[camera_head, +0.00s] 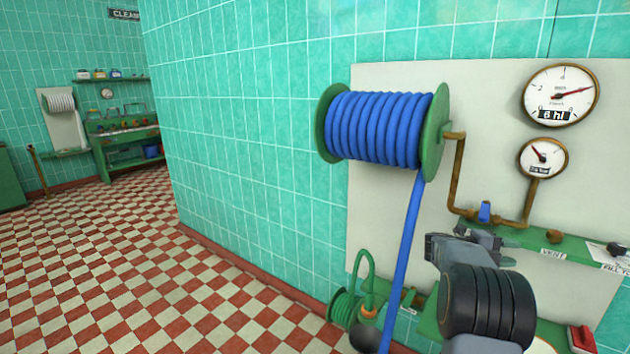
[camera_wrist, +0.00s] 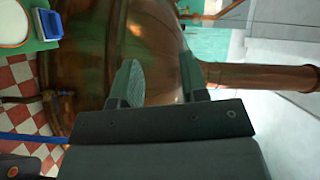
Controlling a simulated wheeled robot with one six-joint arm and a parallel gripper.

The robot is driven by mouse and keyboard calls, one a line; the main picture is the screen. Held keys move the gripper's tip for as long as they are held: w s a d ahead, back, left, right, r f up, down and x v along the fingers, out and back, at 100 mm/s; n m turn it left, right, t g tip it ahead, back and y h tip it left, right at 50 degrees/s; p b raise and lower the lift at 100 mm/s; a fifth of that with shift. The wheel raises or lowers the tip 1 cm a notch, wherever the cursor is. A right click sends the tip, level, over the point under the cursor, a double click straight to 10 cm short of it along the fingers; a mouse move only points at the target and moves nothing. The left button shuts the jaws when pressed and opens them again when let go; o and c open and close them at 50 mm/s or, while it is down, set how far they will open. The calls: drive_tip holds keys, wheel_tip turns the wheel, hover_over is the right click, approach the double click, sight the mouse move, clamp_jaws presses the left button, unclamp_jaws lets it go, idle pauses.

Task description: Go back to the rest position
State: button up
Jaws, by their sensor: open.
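My gripper (camera_wrist: 165,85) is open and empty in the wrist view, with its two fingers apart in front of a large copper kettle (camera_wrist: 95,60). No object shows between the fingers. In the head view my dark arm (camera_head: 487,300) is at the lower right, in front of the panel with the gauges. The fingers cannot be made out clearly there.
A blue hose reel (camera_head: 375,128) with green flanges is on the wall, its hose hanging down beside my arm. Gauges (camera_head: 560,94) and a green shelf (camera_head: 530,240) are at the right. The checkered floor (camera_head: 130,270) at the left is clear. A copper pipe (camera_wrist: 260,77) runs right from the kettle.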

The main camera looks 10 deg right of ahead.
drive_tip(key=w+a+n+t+y+p, duration=0.1)
drive_tip(key=w+a+n+t+y, duration=0.4)
drive_tip(key=w+a+n+t, duration=0.65)
drive_tip(key=s+a+f+n+t+y+p, duration=0.2)
drive_tip(key=a+n+t+y, duration=0.2)
drive_tip(key=a+n+y, duration=0.45)
drive_tip(key=s+a+f+n+g+y+p, duration=0.1)
drive_tip(key=s+a+n+g+y+p, duration=0.4)
drive_tip(key=s+a+n, duration=0.9)
drive_tip(key=s+a+r+n+g+h+p, duration=0.1)
drive_tip(key=s+a+r, duration=0.2)
drive_tip(key=s, duration=0.3)
drive_tip(key=s+a+r+n+g+p, duration=0.1)
drive_tip(key=s+a+r+n+p, duration=0.1)
drive_tip(key=s+a, duration=0.3)
drive_tip(key=shift+s+r+g+h, duration=0.35)
drive_tip(key=shift+s+r, duration=0.4)
drive_tip(key=shift+s, duration=0.05)
